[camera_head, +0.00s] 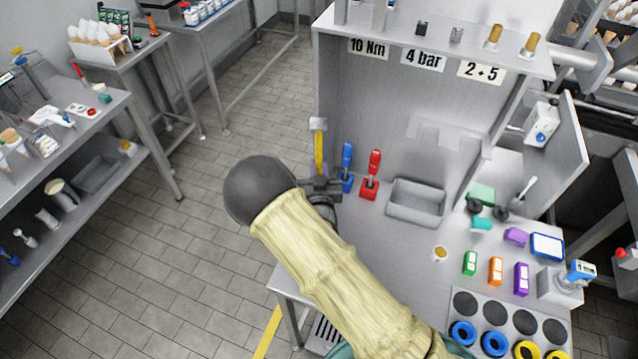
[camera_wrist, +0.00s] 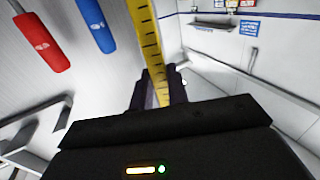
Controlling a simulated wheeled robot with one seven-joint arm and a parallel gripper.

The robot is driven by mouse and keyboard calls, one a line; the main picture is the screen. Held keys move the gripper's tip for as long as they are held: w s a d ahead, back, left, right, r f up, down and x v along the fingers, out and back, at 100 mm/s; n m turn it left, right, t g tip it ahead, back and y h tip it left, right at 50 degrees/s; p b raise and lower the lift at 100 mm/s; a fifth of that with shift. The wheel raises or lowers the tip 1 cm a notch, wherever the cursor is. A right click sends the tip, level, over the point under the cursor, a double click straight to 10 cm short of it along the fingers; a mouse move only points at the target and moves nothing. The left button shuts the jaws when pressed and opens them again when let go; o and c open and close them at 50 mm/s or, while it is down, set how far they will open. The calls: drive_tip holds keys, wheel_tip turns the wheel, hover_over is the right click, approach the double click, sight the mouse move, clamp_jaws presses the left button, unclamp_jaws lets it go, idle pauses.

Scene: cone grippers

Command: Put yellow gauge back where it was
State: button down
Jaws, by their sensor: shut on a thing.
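The yellow gauge (camera_head: 319,152) is a long flat strip with dark graduation marks. It stands about upright beside the left edge of the workstation's back panel, with a pale grey block at its top end. In the wrist view the gauge (camera_wrist: 146,35) runs up from between my fingers. My gripper (camera_head: 324,188) is shut on its lower part; the fingers also show in the wrist view (camera_wrist: 158,90). My arm hides the bench just below the gripper. I cannot tell whether the gauge's lower end touches anything.
A blue-handled tool (camera_head: 347,160) and a red-handled tool (camera_head: 372,168) stand close to the right of my gripper. A grey tray (camera_head: 416,203) lies further right. The back panel (camera_head: 385,110) rises behind. Open floor (camera_head: 200,230) lies to the left.

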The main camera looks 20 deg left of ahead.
drive_tip(key=shift+f, duration=0.95)
drive_tip(key=shift+f+p, duration=0.9)
drive_tip(key=shift+f, duration=1.15)
drive_tip(key=shift+f, duration=0.2)
drive_tip(key=c, duration=1.4)
unclamp_jaws()
drive_tip(key=shift+o, duration=0.2)
drive_tip(key=shift+r, duration=0.15)
